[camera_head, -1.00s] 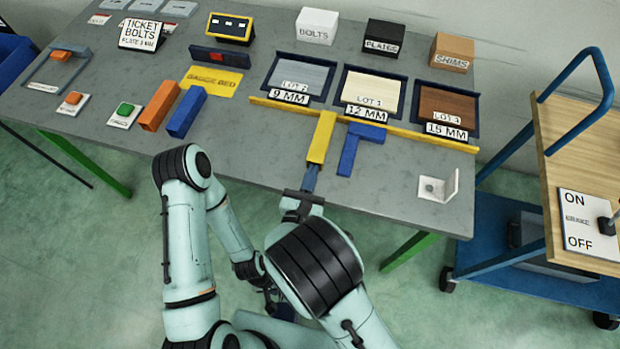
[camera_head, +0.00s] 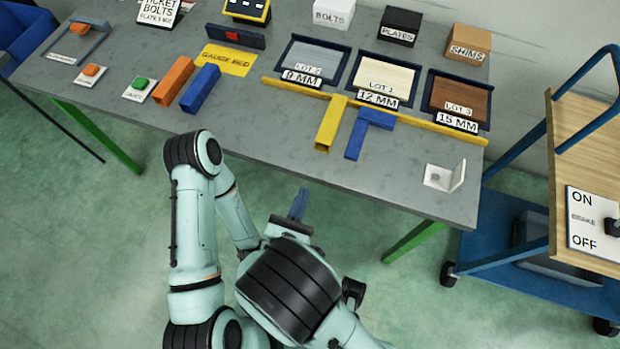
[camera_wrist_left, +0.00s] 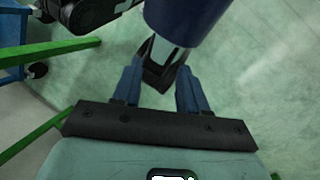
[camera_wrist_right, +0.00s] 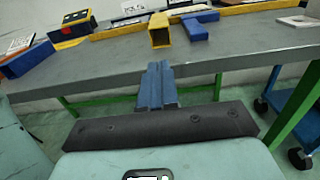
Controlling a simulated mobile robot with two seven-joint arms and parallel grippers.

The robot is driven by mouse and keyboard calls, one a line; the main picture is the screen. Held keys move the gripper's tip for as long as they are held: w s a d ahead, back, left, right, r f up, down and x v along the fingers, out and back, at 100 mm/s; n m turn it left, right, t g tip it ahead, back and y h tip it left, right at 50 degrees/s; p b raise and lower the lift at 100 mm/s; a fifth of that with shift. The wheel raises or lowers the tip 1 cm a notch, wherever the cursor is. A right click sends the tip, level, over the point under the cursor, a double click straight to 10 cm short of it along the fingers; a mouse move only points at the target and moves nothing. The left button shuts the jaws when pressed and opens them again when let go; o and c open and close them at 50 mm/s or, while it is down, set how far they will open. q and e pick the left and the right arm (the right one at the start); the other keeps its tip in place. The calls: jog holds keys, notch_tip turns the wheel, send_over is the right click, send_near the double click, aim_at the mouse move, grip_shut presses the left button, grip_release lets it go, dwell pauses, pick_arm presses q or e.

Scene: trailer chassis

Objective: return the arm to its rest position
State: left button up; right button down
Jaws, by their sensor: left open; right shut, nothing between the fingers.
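My right arm reaches up from the bottom of the head view. Its gripper (camera_head: 298,204) is shut and empty, in front of the table's front edge and apart from it. In the right wrist view the blue fingers (camera_wrist_right: 157,86) are together, with the table edge beyond them. My left gripper (camera_wrist_left: 160,85) is open and empty in the left wrist view, over the green floor, with a dark blue cylindrical part close beyond it. In the head view the left gripper is hidden below the arm links.
On the grey table (camera_head: 270,135) are a yellow bar (camera_head: 331,124), a blue L-shaped piece (camera_head: 364,132), an orange bar (camera_head: 173,80), a blue bar (camera_head: 200,88) and a white angle bracket (camera_head: 445,176). A blue trolley (camera_head: 500,250) stands right. Floor before the table is clear.

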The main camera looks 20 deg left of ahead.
jog(key=s+d+f+m+g+h+p, duration=0.1)
jog(key=s+d+f+m+g+h, duration=0.25)
jog(key=d+f+g, duration=0.45)
jog(key=s+d+f+m+g+h+p, duration=0.15)
jog(key=d+f+m+g+h, duration=0.3)
jog(key=d, duration=0.65)
jog(key=s+d+f+m+g+p, duration=0.1)
jog(key=s+d+f+m+g, duration=0.35)
jog(key=s+m+g, duration=0.35)
jog(key=s+a+f+m+g+y+p, duration=0.35)
jog(key=s+a+m+y, duration=0.3)
jog(key=m+y, duration=0.35)
pick_arm(q)
notch_tip(320, 180, up, 9)
jog(key=w+p, duration=0.1)
jog(key=p, duration=0.1)
jog(key=shift+w, duration=0.4)
pick_arm(e)
jog(key=w+d+f+m+t+y, duration=0.1)
jog(key=w+d+m+t, duration=0.4)
jog(key=m, duration=0.8)
jog(key=shift+w+d+m+y, duration=0.3)
jog(key=shift+w+d+y, duration=0.25)
jog(key=shift+w, duration=0.35)
